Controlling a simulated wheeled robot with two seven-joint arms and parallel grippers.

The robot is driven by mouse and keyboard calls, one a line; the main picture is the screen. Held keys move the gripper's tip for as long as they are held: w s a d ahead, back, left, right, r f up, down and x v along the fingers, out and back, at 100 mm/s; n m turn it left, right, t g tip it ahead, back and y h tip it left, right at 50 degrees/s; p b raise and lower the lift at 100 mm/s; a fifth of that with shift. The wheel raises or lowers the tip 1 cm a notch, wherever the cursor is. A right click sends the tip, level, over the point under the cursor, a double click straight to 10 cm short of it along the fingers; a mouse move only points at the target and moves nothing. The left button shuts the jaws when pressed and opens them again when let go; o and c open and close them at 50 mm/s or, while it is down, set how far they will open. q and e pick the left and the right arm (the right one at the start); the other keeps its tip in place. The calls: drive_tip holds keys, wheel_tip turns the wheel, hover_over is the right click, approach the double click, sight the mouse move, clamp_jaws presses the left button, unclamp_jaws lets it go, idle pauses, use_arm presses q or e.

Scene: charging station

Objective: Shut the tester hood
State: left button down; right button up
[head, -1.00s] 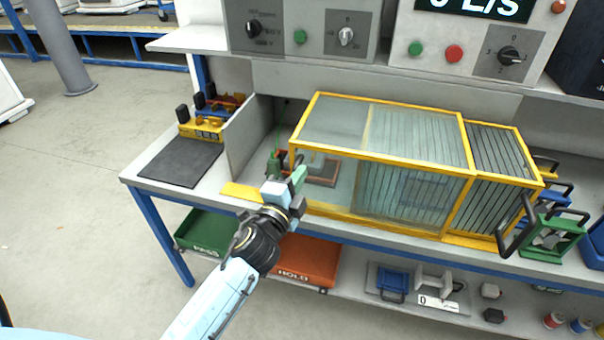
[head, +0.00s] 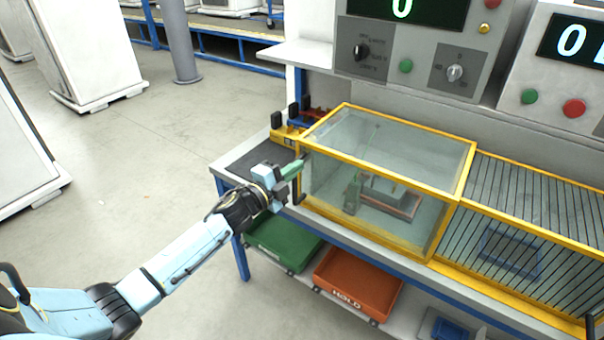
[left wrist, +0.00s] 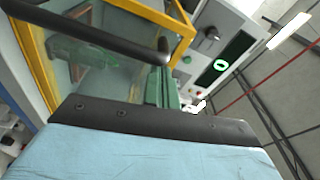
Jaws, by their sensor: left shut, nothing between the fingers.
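The tester hood (head: 400,134) is a clear box with a yellow frame. It stands over the bench fixture (head: 390,200), left of the barred section (head: 540,210). A dark upright handle (head: 299,186) is at its left end. My left gripper (head: 296,168), with green fingers, is shut and empty beside that handle; I cannot tell if they touch. In the left wrist view, the dark handle bar (left wrist: 95,37) crosses in front of the yellow frame, near the green fingers (left wrist: 163,88). A green part (head: 352,194) shows through the clear panel. My right gripper is not in view.
Control panels (head: 410,50) stand on the shelf behind. A dark mat (head: 250,160) and a yellow rack (head: 288,135) lie left of the hood. A green tray (head: 283,243) and an orange tray (head: 358,283) are below. The floor at left is mostly clear.

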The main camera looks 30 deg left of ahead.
use_arm(q)
drive_tip(key=shift+a, duration=0.25)
drive_tip(key=d+r+p, duration=0.1)
drive_tip(key=d+p, duration=0.1)
drive_tip(key=d, duration=0.2)
drive_tip(key=r+b+v, duration=0.1)
drive_tip(key=v, duration=0.9)
drive_tip(key=s+a+f+n+g+y+b, duration=0.15)
drive_tip(key=s+f+n+g, duration=0.35)
drive_tip(key=f, duration=1.2)
drive_tip(key=s+f+n+g+y+p, duration=0.1)
drive_tip(key=s+f+n+g+y, duration=0.35)
drive_tip(key=f, duration=1.15)
drive_tip(key=s+d+f+n+g, duration=0.2)
drive_tip(key=s+f, duration=0.4)
drive_tip(key=s, duration=0.5)
drive_tip(key=s+d+f+n+g, duration=0.2)
drive_tip(key=s+f, duration=0.4)
drive_tip(key=s, duration=0.6)
drive_tip(key=s+d+f+n+g+h+b, duration=0.1)
drive_tip(key=s+d+f+n+g, duration=0.2)
drive_tip(key=s, duration=0.9)
wheel_tip(320, 180, down, 4)
drive_tip(key=shift+s+r+g, duration=0.1)
drive_tip(key=shift+s+g, duration=0.1)
drive_tip(key=shift+g, duration=0.15)
